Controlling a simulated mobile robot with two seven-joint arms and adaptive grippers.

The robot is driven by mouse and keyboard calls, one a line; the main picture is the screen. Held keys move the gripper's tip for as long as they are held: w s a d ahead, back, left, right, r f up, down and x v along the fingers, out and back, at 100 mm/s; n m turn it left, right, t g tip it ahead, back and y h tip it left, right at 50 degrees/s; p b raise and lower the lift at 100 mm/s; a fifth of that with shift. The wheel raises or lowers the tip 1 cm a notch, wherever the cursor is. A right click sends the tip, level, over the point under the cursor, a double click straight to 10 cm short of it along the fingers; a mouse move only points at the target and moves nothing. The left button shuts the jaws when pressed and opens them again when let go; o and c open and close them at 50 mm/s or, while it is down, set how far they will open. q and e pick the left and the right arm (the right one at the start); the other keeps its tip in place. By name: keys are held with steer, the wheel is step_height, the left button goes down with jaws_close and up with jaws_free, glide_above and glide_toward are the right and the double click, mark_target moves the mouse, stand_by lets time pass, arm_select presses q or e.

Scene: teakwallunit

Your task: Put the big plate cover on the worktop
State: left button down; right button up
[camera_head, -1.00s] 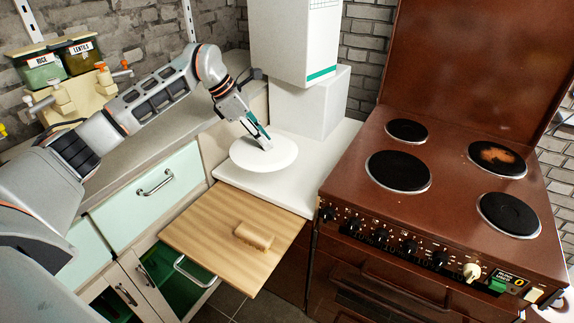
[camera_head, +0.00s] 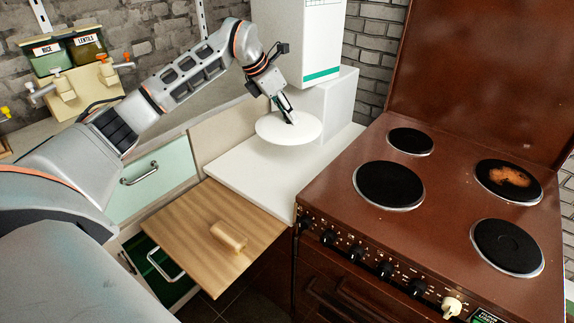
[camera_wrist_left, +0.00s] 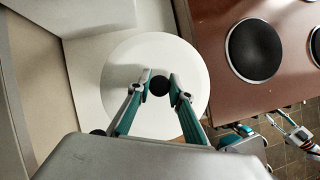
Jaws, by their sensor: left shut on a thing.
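The big plate cover (camera_head: 270,133) is a round white disc with a small dark knob. My left gripper (camera_head: 291,120) is shut on the knob from above. The left wrist view shows the cover (camera_wrist_left: 122,85) with the knob between the fingertips (camera_wrist_left: 160,84). The cover is roughly level over the back part of the white worktop (camera_head: 238,174); whether it touches the worktop or hangs just above is hard to tell. My right gripper (camera_wrist_left: 279,119) shows small at the right edge of the left wrist view, over the floor, and its opening is unclear.
A brown stove (camera_head: 447,190) with several black hotplates stands right of the worktop. White boxes (camera_head: 337,103) stand behind the cover. A pulled-out wooden board (camera_head: 190,235) with a small wooden block (camera_head: 229,237) is in front. The worktop's front part is clear.

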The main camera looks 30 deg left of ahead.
arm_select(q)
step_height(320, 180, down, 14)
steer(key=shift+r+b, duration=0.1)
steer(key=shift+b, duration=0.55)
steer(key=shift+f, duration=0.7)
step_height(320, 180, down, 4)
steer(key=shift+r, duration=0.1)
steer(key=c, duration=2)
jaws_free()
steer(key=shift+o, duration=0.9)
